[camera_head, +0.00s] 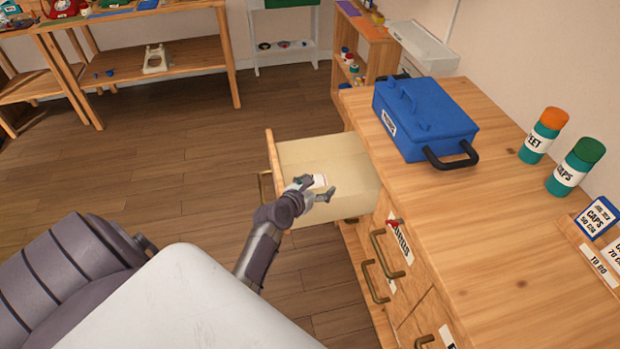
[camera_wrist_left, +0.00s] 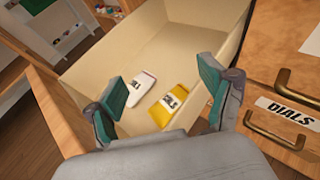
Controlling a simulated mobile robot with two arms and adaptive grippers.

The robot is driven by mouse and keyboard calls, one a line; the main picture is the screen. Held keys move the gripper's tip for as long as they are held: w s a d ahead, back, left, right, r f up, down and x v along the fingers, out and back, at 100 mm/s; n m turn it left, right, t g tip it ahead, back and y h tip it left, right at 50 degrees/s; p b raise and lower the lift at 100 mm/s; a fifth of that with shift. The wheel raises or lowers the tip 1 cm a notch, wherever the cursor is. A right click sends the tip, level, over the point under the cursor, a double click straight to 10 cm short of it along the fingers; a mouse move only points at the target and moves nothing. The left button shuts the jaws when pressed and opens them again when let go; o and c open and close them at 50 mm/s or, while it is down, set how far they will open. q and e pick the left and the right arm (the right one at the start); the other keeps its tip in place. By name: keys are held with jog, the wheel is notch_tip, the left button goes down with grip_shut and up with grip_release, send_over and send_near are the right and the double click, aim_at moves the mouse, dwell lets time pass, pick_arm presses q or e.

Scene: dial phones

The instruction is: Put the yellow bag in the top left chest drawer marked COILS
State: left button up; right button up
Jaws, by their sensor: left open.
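The open chest drawer (camera_head: 300,152) is pulled out from the far end of the wooden chest, and its marking is not visible. In the left wrist view the yellow bag (camera_wrist_left: 172,108) lies inside this drawer (camera_wrist_left: 155,45), near its right wall, with a white label. A pale bag (camera_wrist_left: 132,88) lies to its left, apart from it; it also shows in the head view (camera_head: 319,181). My left gripper (camera_head: 322,189) is open over the drawer. Its fingers are on either side of the bags in the left wrist view, and it holds nothing. My right gripper is not in view.
A blue toolbox (camera_head: 425,118) stands on the chest top (camera_head: 480,250), with two labelled jars (camera_head: 576,166) to its right. Free floor lies left of the drawer.

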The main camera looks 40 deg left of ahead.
pick_arm(q)
jog(key=shift+v, duration=2.15)
jog(key=d+r+m+t+h, duration=0.1)
jog(key=d+r+m, duration=0.55)
jog(key=m, duration=0.95)
jog(key=s+d+f+m+g, duration=0.2)
jog(key=s+f+m, duration=0.15)
jog(key=f, duration=0.45)
jog(key=s+d+f+m+g, duration=0.15)
jog(key=f+m, duration=0.25)
jog(key=f, duration=0.4)
jog(key=s+d+f+m+g, duration=0.1)
jog(key=s+d+f+m, duration=0.25)
jog(key=f, duration=0.35)
jog(key=s+f+m+g, duration=0.3)
jog(key=s+f, duration=0.4)
jog(key=s, duration=0.5)
jog(key=s+a+f+m+g, duration=0.1)
jog(key=s+f+m+g, duration=0.2)
jog(key=s+f+m, duration=0.2)
jog(key=s+f+m+g, duration=0.3)
jog(key=s+f, duration=0.7)
jog(key=s, duration=0.9)
jog(key=shift+a+f+m, duration=0.2)
jog(key=shift+f+m, duration=0.1)
jog(key=shift+m, duration=0.4)
